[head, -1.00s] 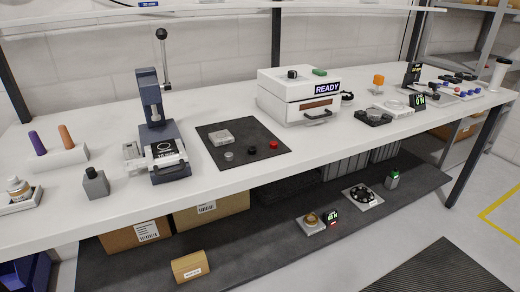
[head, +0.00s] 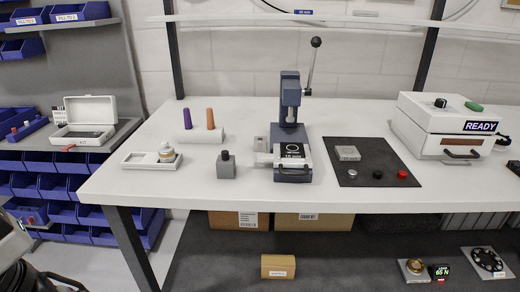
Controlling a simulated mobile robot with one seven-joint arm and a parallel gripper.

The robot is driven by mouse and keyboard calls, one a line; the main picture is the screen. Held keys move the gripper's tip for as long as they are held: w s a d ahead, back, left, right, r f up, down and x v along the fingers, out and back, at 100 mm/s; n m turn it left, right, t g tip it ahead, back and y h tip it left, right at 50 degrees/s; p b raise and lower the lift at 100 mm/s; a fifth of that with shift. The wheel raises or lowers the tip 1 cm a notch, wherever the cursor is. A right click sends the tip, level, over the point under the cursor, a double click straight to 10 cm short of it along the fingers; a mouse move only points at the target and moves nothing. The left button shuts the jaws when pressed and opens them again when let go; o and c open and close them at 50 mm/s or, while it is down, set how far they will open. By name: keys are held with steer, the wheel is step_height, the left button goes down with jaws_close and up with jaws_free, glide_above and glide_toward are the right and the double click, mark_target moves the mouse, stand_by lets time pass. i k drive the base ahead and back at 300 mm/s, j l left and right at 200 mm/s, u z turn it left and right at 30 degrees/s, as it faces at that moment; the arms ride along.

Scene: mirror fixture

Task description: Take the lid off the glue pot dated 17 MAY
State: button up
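A small pot (head: 166,153) with a pale top and a brownish body stands upright on the right part of a shallow white tray (head: 137,161) near the left end of the bench. It looks like a glue pot, and its top appears to be in place. Its label is too small to read, so I cannot confirm a 17 MAY date. I see no other similar pot.
A grey block with a dark knob (head: 226,165) stands right of the tray. Behind are purple and orange handles in a white holder (head: 198,135). A lever press (head: 291,140) stands further right. An open white case (head: 88,121) sits on the left side shelf.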

mark_target(165, 148)
steer(key=i+j+u, duration=0.1)
steer(key=u, duration=0.25)
steer(key=i+u, duration=0.25)
steer(key=u, duration=0.15)
steer(key=i+u, duration=0.15)
steer(key=u, duration=0.2)
